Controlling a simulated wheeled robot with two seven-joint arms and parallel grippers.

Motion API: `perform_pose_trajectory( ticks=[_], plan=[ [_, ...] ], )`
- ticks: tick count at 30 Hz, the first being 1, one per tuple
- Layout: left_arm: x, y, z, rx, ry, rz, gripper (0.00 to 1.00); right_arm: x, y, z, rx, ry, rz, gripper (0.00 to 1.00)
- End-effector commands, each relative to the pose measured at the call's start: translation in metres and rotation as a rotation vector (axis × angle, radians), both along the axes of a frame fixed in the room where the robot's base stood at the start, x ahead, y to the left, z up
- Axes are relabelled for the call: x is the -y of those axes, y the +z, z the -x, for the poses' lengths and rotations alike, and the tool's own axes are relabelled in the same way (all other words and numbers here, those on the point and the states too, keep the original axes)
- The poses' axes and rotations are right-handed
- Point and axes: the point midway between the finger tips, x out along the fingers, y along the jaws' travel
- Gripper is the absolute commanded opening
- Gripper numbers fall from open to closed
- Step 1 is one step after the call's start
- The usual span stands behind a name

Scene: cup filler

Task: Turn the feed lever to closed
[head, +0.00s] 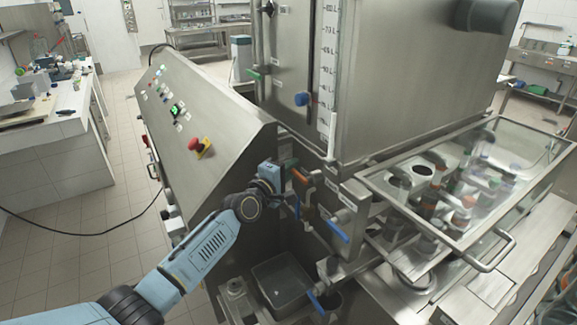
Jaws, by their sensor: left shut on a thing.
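My left gripper (287,174) reaches in from the lower left to the front of the steel filling machine. It is shut at the orange-handled lever (299,176), which sits on the pipework below the tank. The gripper body covers part of this lever. A lever with a blue handle (338,231) slants downward just to the right and below. Another blue handle (316,301) is lower down, by a cup-shaped vessel. No label shows clearly enough to tell which one is the feed lever. My right gripper is not in view.
A sloped control panel (205,120) with a red stop button (194,144) stands left of the gripper. The steel tank (410,75) rises behind. A clear guard (470,180) covers bottles at right. Open floor lies at left.

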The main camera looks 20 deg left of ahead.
Motion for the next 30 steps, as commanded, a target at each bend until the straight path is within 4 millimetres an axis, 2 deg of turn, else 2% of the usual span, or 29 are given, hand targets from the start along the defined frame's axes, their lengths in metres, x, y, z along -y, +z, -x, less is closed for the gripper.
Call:
perform_pose_trajectory(
  ticks=[14,15,19,30],
  plan=[
    [0.0010,-0.0031,0.0003,-0.013,-0.002,0.014,0.00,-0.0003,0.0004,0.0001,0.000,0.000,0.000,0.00],
    [0.0010,-0.0031,0.0003,-0.013,-0.002,0.014,0.17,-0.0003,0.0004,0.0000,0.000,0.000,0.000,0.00],
    [0.0010,-0.0026,0.0002,-0.012,-0.001,0.012,0.34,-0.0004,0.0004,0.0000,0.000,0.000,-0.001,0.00],
    [0.0001,-0.0016,0.0033,-0.009,-0.001,0.011,0.35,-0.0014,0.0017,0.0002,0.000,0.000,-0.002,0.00]
  ],
)
